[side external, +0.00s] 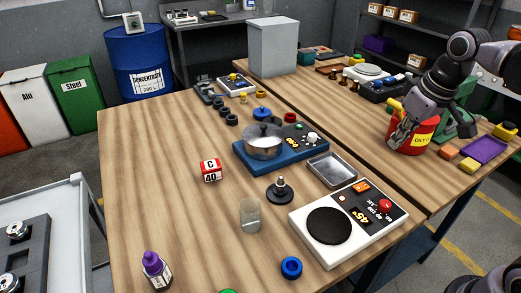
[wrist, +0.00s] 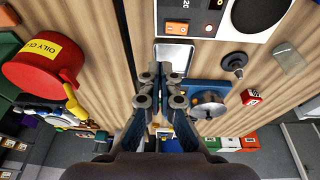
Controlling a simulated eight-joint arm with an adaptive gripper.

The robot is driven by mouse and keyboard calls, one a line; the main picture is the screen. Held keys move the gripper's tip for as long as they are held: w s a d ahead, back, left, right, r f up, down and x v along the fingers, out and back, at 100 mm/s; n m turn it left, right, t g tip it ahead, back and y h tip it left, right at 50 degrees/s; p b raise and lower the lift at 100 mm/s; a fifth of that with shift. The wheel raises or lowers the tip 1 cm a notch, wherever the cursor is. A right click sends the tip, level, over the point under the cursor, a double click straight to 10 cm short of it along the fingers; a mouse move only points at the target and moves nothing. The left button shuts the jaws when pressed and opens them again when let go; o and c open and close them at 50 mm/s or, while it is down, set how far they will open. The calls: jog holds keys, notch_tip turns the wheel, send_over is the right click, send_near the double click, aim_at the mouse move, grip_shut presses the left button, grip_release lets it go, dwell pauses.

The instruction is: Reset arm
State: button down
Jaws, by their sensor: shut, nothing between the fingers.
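My gripper (side external: 396,140) is at the right of the side external view, pointing down, in front of the red can (side external: 412,146) in that picture. In the wrist view my gripper (wrist: 164,72) has its fingers together with nothing between them. It is in the air above the wooden table (side external: 165,130). The red can (wrist: 42,72) with a yellow label is off to the left there, apart from the fingers. A grey metal tray (wrist: 175,54) shows just beyond the fingertips. The fingers hide part of the blue unit under the pot.
A pot (side external: 264,142) stands on a blue hotplate unit (side external: 285,158). A white unit (side external: 365,233) with a black disc is at the front right. A glass beaker (side external: 250,216), a red-and-white block (side external: 210,170) and a purple-capped bottle (side external: 157,272) stand on the table. The left table area is mostly clear.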

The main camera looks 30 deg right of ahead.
jog(key=shift+s+r, duration=0.1)
jog(key=shift+r, duration=0.1)
jog(key=s+a+f+t, duration=0.2)
jog(key=a+f+t, duration=0.1)
jog(key=f, duration=0.4)
jog(key=shift+a+f+t+y, duration=0.3)
jog(key=shift+f+t, duration=0.05)
jog(key=shift+t, duration=0.05)
jog(key=shift+s, duration=0.1)
dwell(1.0)
